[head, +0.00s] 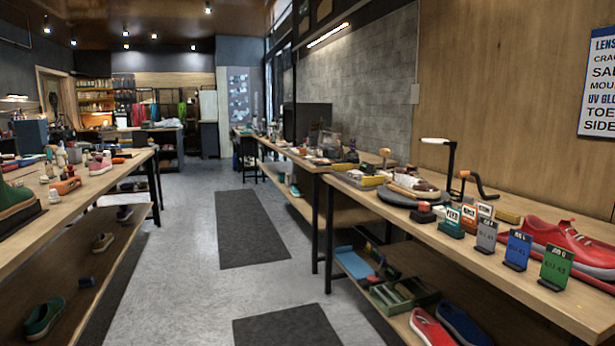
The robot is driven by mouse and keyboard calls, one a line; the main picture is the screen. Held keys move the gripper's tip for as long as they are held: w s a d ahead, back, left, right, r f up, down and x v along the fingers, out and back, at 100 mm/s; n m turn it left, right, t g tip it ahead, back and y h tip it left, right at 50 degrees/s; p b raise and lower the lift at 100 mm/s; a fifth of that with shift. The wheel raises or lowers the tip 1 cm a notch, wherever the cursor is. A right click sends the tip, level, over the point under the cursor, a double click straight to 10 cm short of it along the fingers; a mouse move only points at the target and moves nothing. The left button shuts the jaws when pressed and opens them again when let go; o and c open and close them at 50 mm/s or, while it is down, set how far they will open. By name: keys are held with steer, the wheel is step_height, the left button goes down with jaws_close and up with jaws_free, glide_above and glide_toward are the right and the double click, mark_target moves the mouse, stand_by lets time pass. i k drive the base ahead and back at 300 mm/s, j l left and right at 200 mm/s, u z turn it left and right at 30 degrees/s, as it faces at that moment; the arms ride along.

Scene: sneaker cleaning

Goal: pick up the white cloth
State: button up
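I cannot make out a white cloth for sure. A small pale item (408,181) lies with brown things by the dark round tray on the right workbench (540,295). It is too small to tell whether it is cloth. My gripper is not in view.
The right bench holds a red sneaker (570,240), a green card stand (556,266), a blue card stand (517,250) and upright tools. Its lower shelf holds shoes and a green crate (392,297). A left bench (75,195) carries shoes and bottles. The aisle between, with dark mats (250,228), is clear.

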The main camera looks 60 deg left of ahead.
mark_target(352, 174)
steer(key=u, duration=1.7)
steer(key=i+j, duration=0.25)
steer(key=i, duration=0.25)
steer(key=i+j, duration=0.2)
steer(key=i, duration=0.25)
steer(key=i+j, duration=0.25)
steer(key=i, duration=0.25)
steer(key=i+j, duration=0.25)
steer(key=i, duration=0.2)
steer(key=i+j+u, duration=0.1)
steer(key=i+j, duration=0.15)
steer(key=i, duration=0.25)
steer(key=i+j, duration=0.2)
steer(key=i, duration=0.25)
